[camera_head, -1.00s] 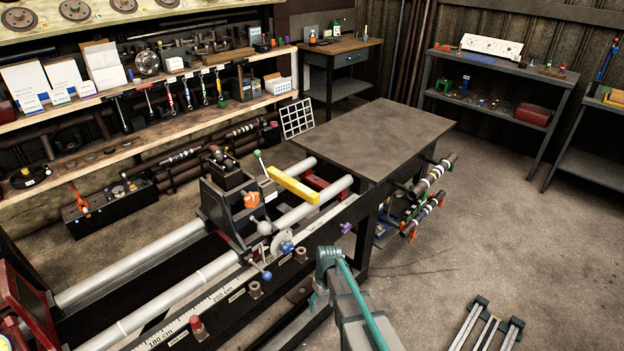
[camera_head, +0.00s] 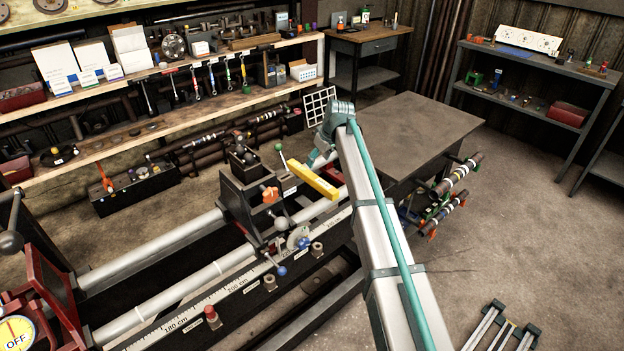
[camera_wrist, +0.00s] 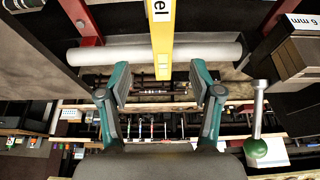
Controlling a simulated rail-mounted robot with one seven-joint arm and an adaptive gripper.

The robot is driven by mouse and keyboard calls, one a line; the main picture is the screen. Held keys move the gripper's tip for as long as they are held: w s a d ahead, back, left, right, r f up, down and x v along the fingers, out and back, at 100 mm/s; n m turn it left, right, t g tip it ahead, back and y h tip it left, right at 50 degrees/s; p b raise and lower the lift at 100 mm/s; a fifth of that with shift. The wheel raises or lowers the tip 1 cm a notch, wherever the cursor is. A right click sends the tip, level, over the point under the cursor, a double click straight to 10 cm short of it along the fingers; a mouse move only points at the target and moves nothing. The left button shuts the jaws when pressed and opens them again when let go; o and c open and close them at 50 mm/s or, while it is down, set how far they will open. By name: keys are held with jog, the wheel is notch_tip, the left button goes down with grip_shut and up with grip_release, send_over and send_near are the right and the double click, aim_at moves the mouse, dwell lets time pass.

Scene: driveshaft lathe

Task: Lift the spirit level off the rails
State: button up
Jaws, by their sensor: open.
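The yellow spirit level (camera_head: 312,180) lies across the two silver rails (camera_head: 180,285), just right of the dark carriage. In the wrist view the level (camera_wrist: 162,40) runs down from the top edge, over one rail (camera_wrist: 100,55), with part of a printed label showing. My gripper (camera_wrist: 160,88) is open and empty, with a teal finger on each side of the level's near end; contact is not visible. In the head view my gripper (camera_head: 319,160) hangs by the level's far end, partly hidden by my wrist.
The carriage (camera_head: 248,195) with its tool post and levers stands close left of the level. A green-knobbed lever (camera_wrist: 257,150) is near my right finger in the wrist view. A bare grey table (camera_head: 430,125) stands at the rails' right end. Shelves (camera_head: 120,85) line the back.

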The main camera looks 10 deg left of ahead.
aim_at(311, 175)
jog(key=p+x, duration=0.1)
jog(key=x, duration=0.4)
jog(key=shift+s, duration=0.1)
jog(key=shift+p+x, duration=1.05)
jog(key=shift+x, duration=1.6)
jog(key=shift+s, duration=0.2)
grip_shut()
